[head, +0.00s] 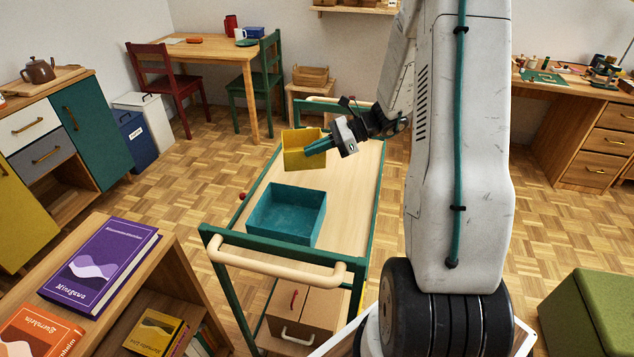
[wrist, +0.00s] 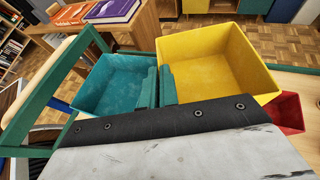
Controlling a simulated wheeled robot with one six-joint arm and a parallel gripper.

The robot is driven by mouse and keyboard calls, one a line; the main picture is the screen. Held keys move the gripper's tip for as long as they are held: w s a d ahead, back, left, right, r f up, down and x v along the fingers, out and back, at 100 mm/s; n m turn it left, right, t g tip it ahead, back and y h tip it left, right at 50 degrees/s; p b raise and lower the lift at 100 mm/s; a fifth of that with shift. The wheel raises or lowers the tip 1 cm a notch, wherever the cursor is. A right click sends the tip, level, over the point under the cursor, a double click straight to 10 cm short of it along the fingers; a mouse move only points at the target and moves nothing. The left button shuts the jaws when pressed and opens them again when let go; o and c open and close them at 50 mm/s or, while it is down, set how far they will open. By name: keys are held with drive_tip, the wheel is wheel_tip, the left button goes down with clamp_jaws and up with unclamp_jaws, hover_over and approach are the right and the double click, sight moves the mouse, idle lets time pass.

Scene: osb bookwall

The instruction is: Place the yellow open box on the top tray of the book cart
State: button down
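The yellow open box (head: 292,158) is at the far half of the book cart, over or on its pale wooden top tray (head: 345,180); I cannot tell whether its base touches. My gripper (head: 311,148) is shut on one wall of it, reaching in from the right. In the wrist view the teal fingers (wrist: 158,86) pinch the near left wall of the yellow box (wrist: 215,65), whose inside looks empty. A teal open box (head: 287,213) stands on the tray nearer the cart's handle; it shows left of the yellow box in the wrist view (wrist: 112,84).
A red box (wrist: 290,112) shows at the right of the wrist view, partly hidden. The cart has green posts and a pale handle (head: 275,263). A low bookcase with a purple book (head: 100,262) stands at left. A green ottoman (head: 592,310) is at right.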

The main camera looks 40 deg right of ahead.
wheel_tip(320, 180, down, 9)
drive_tip(key=shift+r, duration=0.1)
idle(0.3)
drive_tip(key=c, duration=1.7)
unclamp_jaws()
drive_tip(key=shift+f, duration=0.2)
drive_tip(key=shift+r, duration=0.1)
